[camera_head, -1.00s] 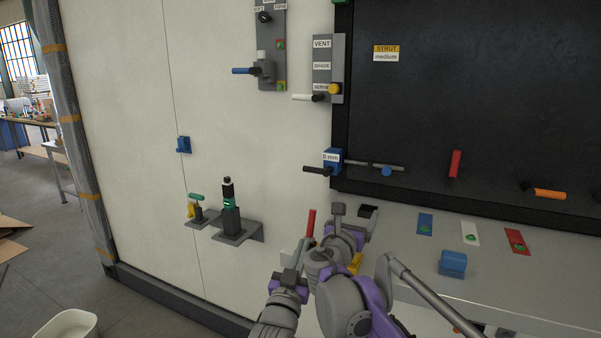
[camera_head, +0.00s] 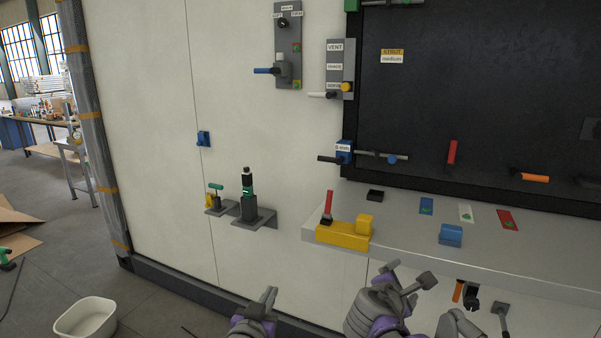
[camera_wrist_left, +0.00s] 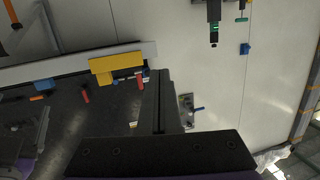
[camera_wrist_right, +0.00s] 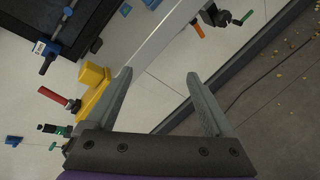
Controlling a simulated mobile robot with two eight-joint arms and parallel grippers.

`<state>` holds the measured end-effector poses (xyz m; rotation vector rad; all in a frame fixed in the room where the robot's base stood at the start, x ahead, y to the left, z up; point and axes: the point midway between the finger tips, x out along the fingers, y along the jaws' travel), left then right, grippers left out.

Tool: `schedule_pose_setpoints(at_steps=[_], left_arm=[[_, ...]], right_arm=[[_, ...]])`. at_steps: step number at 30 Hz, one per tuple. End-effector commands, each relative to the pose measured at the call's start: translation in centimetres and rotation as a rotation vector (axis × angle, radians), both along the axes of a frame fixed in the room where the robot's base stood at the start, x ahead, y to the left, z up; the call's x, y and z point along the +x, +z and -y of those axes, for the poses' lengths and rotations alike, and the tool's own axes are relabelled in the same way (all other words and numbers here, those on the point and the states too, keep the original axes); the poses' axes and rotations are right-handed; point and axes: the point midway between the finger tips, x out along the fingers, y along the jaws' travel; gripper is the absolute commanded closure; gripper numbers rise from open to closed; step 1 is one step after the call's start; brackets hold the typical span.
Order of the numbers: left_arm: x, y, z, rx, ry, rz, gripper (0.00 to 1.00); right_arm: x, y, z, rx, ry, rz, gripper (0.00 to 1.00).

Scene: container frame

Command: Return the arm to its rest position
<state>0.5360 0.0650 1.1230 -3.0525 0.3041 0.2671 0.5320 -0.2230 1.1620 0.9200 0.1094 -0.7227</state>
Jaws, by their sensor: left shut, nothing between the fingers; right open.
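My left gripper (camera_head: 270,297) is low at the bottom centre of the head view, in front of the white wall panel. In the left wrist view its fingers (camera_wrist_left: 158,74) are together with nothing between them. My right gripper (camera_head: 410,276) is to its right, below and in front of the grey shelf's front edge. In the right wrist view its fingers (camera_wrist_right: 160,76) are wide apart and empty. Both grippers look clear of the objects around them. My arms enter from the bottom edge and are mostly cut off.
A yellow block with a red handle (camera_head: 343,234) sits at the left end of the grey shelf (camera_head: 405,225). A blue block (camera_head: 450,235) is further right. Tools hang under the shelf (camera_head: 471,300). Small brackets (camera_head: 255,221) project from the wall. A white tub (camera_head: 86,318) stands on the floor.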

Motion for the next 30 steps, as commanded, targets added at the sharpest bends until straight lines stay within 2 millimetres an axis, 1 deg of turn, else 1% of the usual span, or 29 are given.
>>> schedule_pose_setpoints(at_steps=[1,2,3,4,5,6,8,9,11,12,15,18,21,30], left_arm=[[-2.1,-1.4,-1.5,0.011,0.018,-0.075,1.00],[-3.3,-2.4,-2.2,0.017,0.028,-0.125,1.00],[-5.2,-3.9,-3.3,0.026,0.043,-0.196,1.00],[-6.7,-5.0,-4.1,0.030,0.055,-0.251,1.00],[-8.3,-6.2,-4.8,0.035,0.066,-0.306,1.00],[-10.6,-7.8,-5.8,0.041,0.084,-0.381,1.00],[-14.0,-10.1,-7.2,0.047,0.109,-0.491,1.00],[-16.3,-11.5,-8.0,0.051,0.125,-0.561,1.00],[-19.5,-13.5,-9.0,0.052,0.149,-0.657,1.00],[-21.5,-14.7,-9.5,0.053,0.162,-0.713,1.00],[-25.3,-16.8,-10.4,0.055,0.189,-0.825,1.00],[-27.6,-18.1,-10.8,0.055,0.204,-0.891,1.00],[-28.5,-18.5,-11.0,0.053,0.210,-0.919,1.00],[-28.6,-18.5,-10.9,0.054,0.210,-0.922,1.00]], right_arm=[[-2.8,-2.0,1.0,0.142,-0.073,0.015,0.13],[-4.5,-3.3,1.4,0.240,-0.123,0.026,0.13],[-6.9,-5.2,1.8,0.375,-0.200,0.041,0.13],[-8.7,-6.6,1.9,0.477,-0.258,0.053,0.13],[-10.5,-8.1,1.9,0.581,-0.320,0.066,0.13],[-12.9,-10.1,1.8,0.716,-0.408,0.081,0.13],[-16.4,-12.9,1.2,0.911,-0.542,0.103,0.13],[-18.6,-14.7,0.6,1.033,-0.631,0.115,0.13],[-21.4,-17.0,-0.4,1.196,-0.759,0.131,0.13],[-23.0,-18.4,-1.2,1.291,-0.836,0.137,0.13],[-26.0,-20.8,-2.8,1.471,-0.993,0.149,0.13],[-27.6,-22.1,-3.9,1.575,-1.091,0.152,0.13],[-28.2,-22.6,-4.4,1.617,-1.133,0.152,0.13],[-28.2,-22.5,-4.5,1.622,-1.136,0.152,0.13]])
